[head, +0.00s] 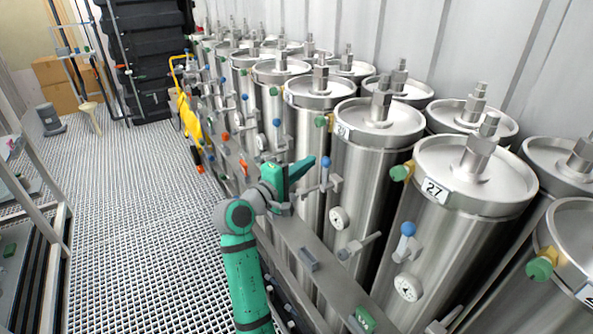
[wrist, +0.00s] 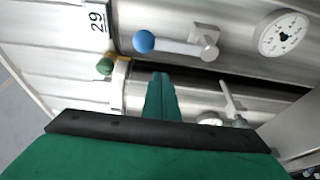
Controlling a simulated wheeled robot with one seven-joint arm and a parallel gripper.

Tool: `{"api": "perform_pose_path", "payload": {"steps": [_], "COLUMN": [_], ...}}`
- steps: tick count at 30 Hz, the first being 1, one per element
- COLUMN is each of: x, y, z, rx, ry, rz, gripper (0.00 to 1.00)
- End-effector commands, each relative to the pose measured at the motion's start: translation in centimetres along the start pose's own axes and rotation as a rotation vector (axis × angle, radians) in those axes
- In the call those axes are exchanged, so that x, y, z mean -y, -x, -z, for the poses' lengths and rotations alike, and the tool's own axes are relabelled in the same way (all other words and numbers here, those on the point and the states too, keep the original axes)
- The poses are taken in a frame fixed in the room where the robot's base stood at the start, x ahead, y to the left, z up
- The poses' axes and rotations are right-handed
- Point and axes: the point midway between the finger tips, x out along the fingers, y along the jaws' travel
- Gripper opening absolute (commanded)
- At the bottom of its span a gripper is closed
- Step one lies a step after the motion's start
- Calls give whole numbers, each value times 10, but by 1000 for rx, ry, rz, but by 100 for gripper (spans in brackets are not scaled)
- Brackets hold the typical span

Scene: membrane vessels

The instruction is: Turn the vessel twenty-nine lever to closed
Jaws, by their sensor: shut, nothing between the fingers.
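Vessel twenty-nine (head: 370,165) is an upright steel cylinder with a "29" label (head: 342,130), which also shows at the upper left of the wrist view (wrist: 97,20). Its lever has a blue ball end (wrist: 143,41) and a metal arm reaching to a block (wrist: 205,42). The lever lies along the vessel, ball toward the labelled top; the ball shows in the head view too (head: 325,162). My gripper (wrist: 162,78) is shut and empty, its fingertips beside the lever, apparently apart from it. In the head view my gripper (head: 312,162) partly overlaps the vessel row.
A green knob (wrist: 105,66) on a yellow fitting and a round gauge (wrist: 282,33) sit near the lever. Vessel 27 (head: 445,225) stands to the right with its own blue-ended lever (head: 407,229). A grey rail (head: 310,262) runs before the vessels.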

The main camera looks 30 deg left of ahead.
Motion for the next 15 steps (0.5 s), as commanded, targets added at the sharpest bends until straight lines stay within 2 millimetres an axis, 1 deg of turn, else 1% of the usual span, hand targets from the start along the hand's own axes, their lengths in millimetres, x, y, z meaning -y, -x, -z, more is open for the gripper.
{"api": "perform_pose_path", "payload": {"steps": [1, 6, 10, 15], "x": [2, 2, 1, 1], "y": [4, 10, 13, 14], "z": [-7, -24, -32, -35], "rx": [0, 0, 0, 0], "ry": [-1, -1, 0, 0], "rz": [1, 1, 0, 0], "gripper": [0, 0, 0, 0]}}
